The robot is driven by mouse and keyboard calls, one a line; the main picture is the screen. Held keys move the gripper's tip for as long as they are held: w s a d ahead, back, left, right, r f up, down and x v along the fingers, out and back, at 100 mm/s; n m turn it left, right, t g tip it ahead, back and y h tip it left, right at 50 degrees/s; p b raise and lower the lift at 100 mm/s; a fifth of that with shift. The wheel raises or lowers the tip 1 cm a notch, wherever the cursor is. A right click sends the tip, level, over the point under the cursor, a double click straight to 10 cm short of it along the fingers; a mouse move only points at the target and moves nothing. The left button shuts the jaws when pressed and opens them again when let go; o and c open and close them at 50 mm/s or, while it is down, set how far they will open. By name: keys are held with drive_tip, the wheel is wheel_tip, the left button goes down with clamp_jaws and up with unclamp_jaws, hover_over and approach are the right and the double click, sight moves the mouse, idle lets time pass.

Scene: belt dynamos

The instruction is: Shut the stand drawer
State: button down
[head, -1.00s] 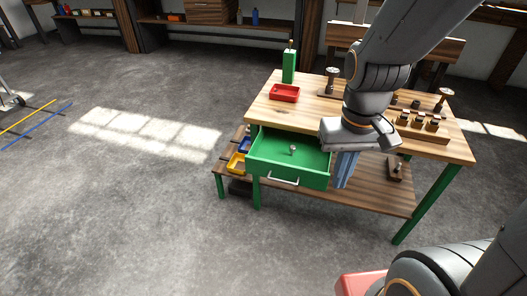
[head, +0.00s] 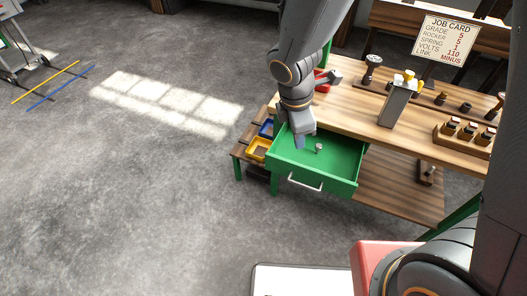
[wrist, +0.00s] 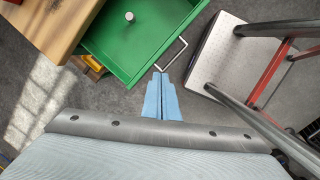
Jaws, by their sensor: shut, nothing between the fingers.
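The green stand drawer (head: 345,170) is pulled out from under the wooden bench top (head: 350,105), with a pale bar handle (head: 305,184) on its front. A small metal knob-like part (head: 319,148) stands inside. The drawer (wrist: 125,45), its handle (wrist: 172,53) and the small part (wrist: 129,17) also show in the wrist view. My gripper (head: 301,143) appears over the drawer's left side in the head view. In the wrist view its shut blue fingers (wrist: 160,75) reach towards the handle, with a small visible gap. Their height relative to the drawer is unclear.
A lower shelf (head: 390,192) runs beneath the bench. A yellow bin (head: 258,149) and a blue bin (head: 266,128) sit left of the drawer. A red tray (head: 322,80) is partly hidden by my arm.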

drive_tip(key=s+a+f+n, duration=0.1)
drive_tip(key=a+f+n, duration=0.3)
drive_tip(key=a+n, duration=0.7)
drive_tip(key=w+d+f+b, duration=0.1)
drive_tip(key=w+d+f, duration=0.1)
drive_tip(key=w+f, duration=0.4)
drive_tip(key=shift+f+t+y, duration=0.3)
drive_tip(key=shift+f+t, duration=0.1)
drive_tip(key=shift+f, duration=1.55)
drive_tip(key=shift+b, duration=0.3)
